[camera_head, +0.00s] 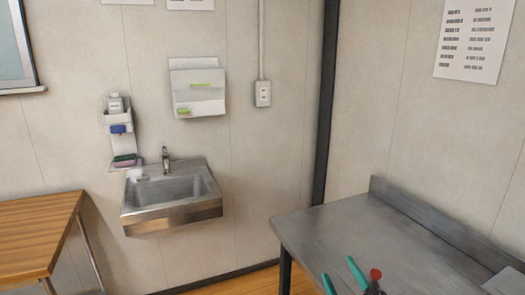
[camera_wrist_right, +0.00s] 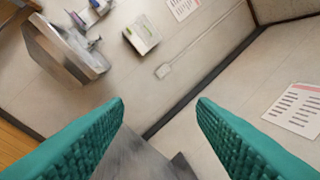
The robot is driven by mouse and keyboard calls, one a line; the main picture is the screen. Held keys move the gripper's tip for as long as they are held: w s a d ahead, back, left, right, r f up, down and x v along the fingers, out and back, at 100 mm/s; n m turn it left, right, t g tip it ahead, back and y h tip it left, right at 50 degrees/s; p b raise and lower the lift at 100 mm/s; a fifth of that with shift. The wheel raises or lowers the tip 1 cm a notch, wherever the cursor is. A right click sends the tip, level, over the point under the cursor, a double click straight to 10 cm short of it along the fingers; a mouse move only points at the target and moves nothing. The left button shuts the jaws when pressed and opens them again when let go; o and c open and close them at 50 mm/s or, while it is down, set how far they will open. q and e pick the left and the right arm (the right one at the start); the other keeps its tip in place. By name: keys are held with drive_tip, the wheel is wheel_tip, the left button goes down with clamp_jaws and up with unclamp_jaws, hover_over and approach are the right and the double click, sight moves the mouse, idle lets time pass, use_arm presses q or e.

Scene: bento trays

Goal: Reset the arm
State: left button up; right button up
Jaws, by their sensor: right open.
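My right gripper (camera_head: 342,274) is low in the head view, in front of the grey metal table. Its two teal fingers stand apart with nothing visible between them. In the right wrist view, the same gripper (camera_wrist_right: 160,102) shows both ridged teal fingers spread wide, with the wall behind the gap. My left gripper is not in view.
A steel sink (camera_head: 172,192) hangs on the wall. A wooden table (camera_head: 35,228) stands at the left. A small red item (camera_head: 375,274) shows beside the gripper.

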drive_tip(key=s+d+f+m+g+h, duration=0.3)
drive_tip(key=s+f+m+g, duration=0.15)
drive_tip(key=f, duration=0.25)
drive_tip(key=s+d+f+m+g+h, duration=0.25)
drive_tip(key=s+f+m+g, duration=0.2)
drive_tip(key=f, duration=0.35)
drive_tip(key=s+f+m+g+y, duration=0.1)
drive_tip(key=s+f+g, duration=0.3)
drive_tip(key=s, duration=0.4)
drive_tip(key=s+f+g+y, duration=0.1)
drive_tip(key=s+f+g, duration=0.25)
drive_tip(key=s, duration=0.45)
wheel_tip(320, 180, down, 25)
drive_tip(key=g, duration=0.1)
drive_tip(key=s+d+f+g, duration=0.1)
drive_tip(key=s+d+f, duration=0.1)
drive_tip(key=s+f, duration=1.6)
drive_tip(key=shift+d+h, duration=0.15)
drive_tip(key=shift+h, duration=0.2)
